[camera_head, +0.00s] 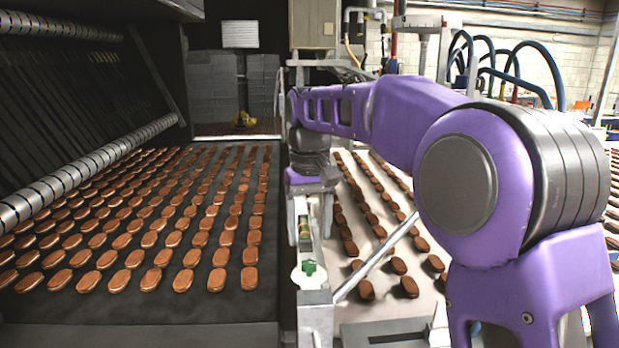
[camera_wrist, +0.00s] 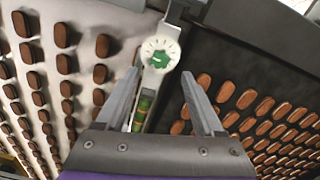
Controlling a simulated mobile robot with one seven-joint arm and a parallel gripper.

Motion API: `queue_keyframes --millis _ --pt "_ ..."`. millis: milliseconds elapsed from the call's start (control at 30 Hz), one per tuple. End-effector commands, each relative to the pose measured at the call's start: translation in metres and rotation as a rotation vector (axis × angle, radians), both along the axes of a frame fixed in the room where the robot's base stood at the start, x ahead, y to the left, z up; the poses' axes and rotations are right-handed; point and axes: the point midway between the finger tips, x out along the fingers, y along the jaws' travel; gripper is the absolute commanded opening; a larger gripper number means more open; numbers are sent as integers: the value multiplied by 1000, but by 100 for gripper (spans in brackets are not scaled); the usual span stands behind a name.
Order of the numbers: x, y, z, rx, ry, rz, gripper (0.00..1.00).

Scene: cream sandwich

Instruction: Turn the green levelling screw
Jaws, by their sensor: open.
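The green levelling screw (camera_head: 308,267) sits on a white round dial on the narrow rail between the two conveyors. In the wrist view the screw (camera_wrist: 159,59) is a green knob at the dial's centre, with tick marks around it. My gripper (camera_wrist: 160,76) is open and empty, its two fingers pointing toward the dial with one on either side of the rail. The knob lies just beyond the fingertips, not clasped. In the head view my gripper (camera_head: 315,232) hangs over the rail behind the screw. A level vial (camera_wrist: 143,104) shows between the fingers.
A dark conveyor (camera_head: 225,308) with rows of brown biscuits lies left of the rail. A pale conveyor (camera_head: 385,308) with more biscuits lies right. A slanted metal bar (camera_head: 376,257) reaches from near the screw up to the right.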

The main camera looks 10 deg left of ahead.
Motion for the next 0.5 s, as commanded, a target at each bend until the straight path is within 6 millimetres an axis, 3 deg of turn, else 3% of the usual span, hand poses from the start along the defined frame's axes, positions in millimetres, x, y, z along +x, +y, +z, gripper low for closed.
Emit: queue_keyframes --millis 33,200,500 --pt "1 1 17 2 -4 0 70" --pt "0 1 59 1 -3 1 70" --pt "0 0 105 0 0 0 70"
